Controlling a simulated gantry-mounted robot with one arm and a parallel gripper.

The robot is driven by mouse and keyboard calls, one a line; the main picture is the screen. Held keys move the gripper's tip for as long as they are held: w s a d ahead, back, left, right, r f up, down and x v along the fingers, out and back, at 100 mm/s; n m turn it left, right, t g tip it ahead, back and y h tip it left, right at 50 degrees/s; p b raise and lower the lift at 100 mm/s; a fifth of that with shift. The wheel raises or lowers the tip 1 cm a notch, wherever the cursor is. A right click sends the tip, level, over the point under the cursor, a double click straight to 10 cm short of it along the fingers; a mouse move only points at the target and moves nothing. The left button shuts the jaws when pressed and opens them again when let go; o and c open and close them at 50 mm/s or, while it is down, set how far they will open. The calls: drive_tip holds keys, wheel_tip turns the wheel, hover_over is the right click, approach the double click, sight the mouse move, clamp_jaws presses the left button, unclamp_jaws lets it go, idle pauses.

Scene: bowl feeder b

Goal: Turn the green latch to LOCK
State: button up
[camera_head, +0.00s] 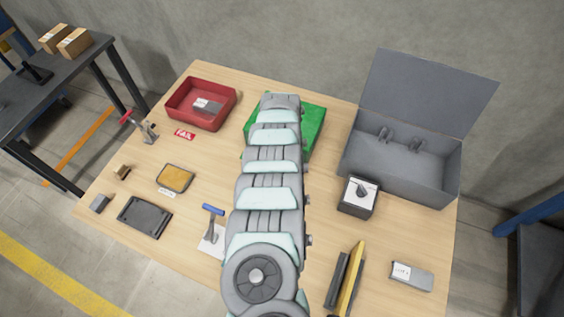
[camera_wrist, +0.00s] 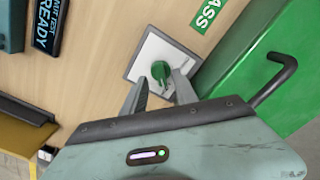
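In the wrist view the green latch (camera_wrist: 161,71) stands on a light square plate (camera_wrist: 150,52) on the wooden table. My gripper (camera_wrist: 162,80) is open, with one finger on each side of the latch's near end. I see a gap at the left finger; whether the right finger touches the latch I cannot tell. No LOCK marking is readable on the plate. In the head view my arm hides the latch and my gripper.
The green tray (camera_head: 312,130) lies close on the right in the wrist view, with a dark bent bar (camera_wrist: 275,80) near it. A PASS label (camera_wrist: 209,15) and a dark READY sign (camera_wrist: 51,24) lie nearby. In the head view a red tray (camera_head: 232,97) and open grey box (camera_head: 400,182) flank my arm.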

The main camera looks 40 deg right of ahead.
wheel_tip(320, 180, up, 9)
drive_tip(key=p, duration=0.2)
drive_tip(key=shift+r, duration=0.15)
drive_tip(key=shift+w, duration=0.1)
idle(0.3)
